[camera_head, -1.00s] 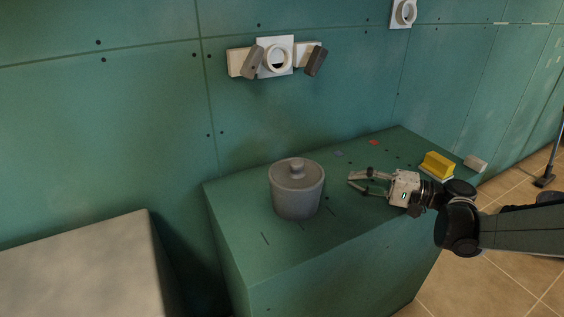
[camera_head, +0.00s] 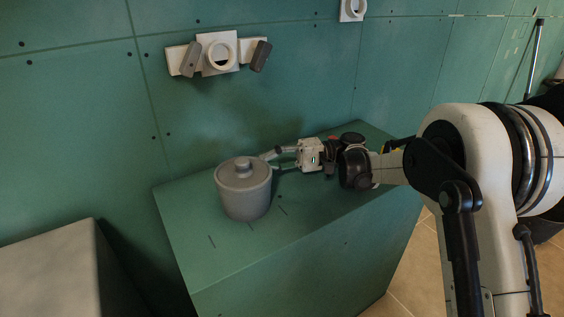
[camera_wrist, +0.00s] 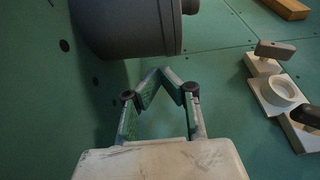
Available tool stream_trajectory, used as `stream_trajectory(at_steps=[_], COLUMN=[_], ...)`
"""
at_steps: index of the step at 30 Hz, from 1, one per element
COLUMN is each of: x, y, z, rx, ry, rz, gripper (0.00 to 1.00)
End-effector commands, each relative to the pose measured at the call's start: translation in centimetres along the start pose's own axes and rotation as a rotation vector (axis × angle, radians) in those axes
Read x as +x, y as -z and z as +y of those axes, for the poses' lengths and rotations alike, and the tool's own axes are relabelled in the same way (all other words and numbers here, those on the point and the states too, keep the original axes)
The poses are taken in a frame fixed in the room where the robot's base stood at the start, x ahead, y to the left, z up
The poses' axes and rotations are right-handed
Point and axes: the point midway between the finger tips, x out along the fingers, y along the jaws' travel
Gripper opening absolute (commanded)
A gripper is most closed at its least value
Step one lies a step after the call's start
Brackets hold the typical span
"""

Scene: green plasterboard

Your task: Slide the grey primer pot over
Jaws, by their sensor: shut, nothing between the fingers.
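The grey primer pot (camera_head: 243,195), a round lidded pot with a knob, stands upright on the green worktop (camera_head: 250,262). My gripper (camera_head: 268,160) is at the pot's right, toward the wall side, with its fingers shut and nothing between them. In the wrist view, the fingertips (camera_wrist: 160,72) come together just short of the pot's dark side (camera_wrist: 120,28). I cannot tell whether they touch it. My arm hides the right end of the worktop.
The green board wall (camera_head: 80,110) rises behind the worktop, with a white ring fixture (camera_head: 219,54) above. A grey block (camera_head: 50,275) stands at lower left. Short dark lines mark the worktop in front of the pot. The worktop left of the pot is clear.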

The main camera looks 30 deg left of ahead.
Motion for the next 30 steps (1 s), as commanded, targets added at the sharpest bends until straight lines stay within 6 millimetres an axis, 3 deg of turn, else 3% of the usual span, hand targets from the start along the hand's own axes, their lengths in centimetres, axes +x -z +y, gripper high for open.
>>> stream_trajectory(at_steps=[7,21,30], x=[2.5,2.9,3.8], y=[0.0,-0.1,-3.7], z=[0.1,0.0,0.0], rx=[0.0,0.0,0.0], ry=[0.0,0.0,0.0], rz=[0.0,0.001,-0.001], gripper=[0.0,0.0,0.0])
